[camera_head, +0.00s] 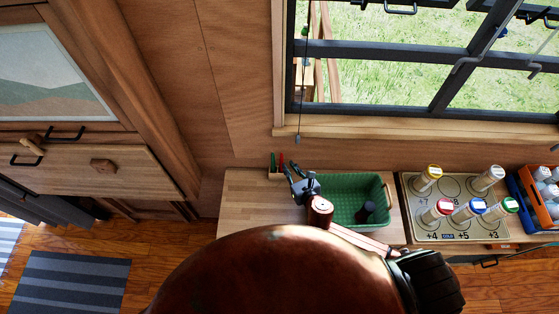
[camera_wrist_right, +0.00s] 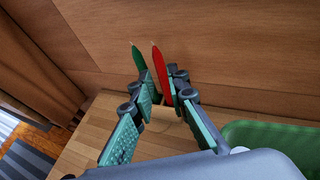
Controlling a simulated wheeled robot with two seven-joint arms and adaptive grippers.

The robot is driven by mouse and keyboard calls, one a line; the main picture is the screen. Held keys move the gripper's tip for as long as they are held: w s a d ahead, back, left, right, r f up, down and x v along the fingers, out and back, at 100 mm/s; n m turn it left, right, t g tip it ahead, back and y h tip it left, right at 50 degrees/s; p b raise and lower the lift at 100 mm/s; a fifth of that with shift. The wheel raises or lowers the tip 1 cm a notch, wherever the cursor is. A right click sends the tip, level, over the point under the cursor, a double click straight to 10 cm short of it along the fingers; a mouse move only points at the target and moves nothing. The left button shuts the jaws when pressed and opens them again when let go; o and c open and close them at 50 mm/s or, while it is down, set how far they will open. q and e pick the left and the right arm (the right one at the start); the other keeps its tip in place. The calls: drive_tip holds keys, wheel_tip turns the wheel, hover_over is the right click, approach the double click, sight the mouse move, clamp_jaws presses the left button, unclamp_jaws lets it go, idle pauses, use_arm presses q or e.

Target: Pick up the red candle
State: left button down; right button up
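The red candle (camera_wrist_right: 160,66) stands upright, slightly tilted in the right wrist view, between the fingertips of my right gripper (camera_wrist_right: 163,85). The fingers are apart, one on each side of it; its lower part shows in the gap. I cannot tell whether the right finger touches it. A green candle (camera_wrist_right: 138,58) stands just left of it, partly behind the left finger. In the head view the red candle (camera_head: 281,160) is at the back left of the wooden counter (camera_head: 250,200), and my right gripper (camera_head: 298,181) is close to its right. My left gripper is not in view.
A green basket (camera_head: 343,188) with a dark object (camera_head: 365,210) inside stands right of the gripper. Further right is a board (camera_head: 410,190) with several capped bottles, then a blue-orange crate (camera_head: 530,195). The wooden wall is close behind the candles. The counter's left part is clear.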

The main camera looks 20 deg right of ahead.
sight(282, 157)
drive_tip(key=shift+x, duration=1.2)
drive_tip(key=x, duration=0.4)
drive_tip(key=shift+w+a, duration=0.2)
drive_tip(key=shift+w, duration=0.1)
drive_tip(key=shift+c, duration=0.7)
clamp_jaws()
drive_tip(key=shift+r, duration=0.1)
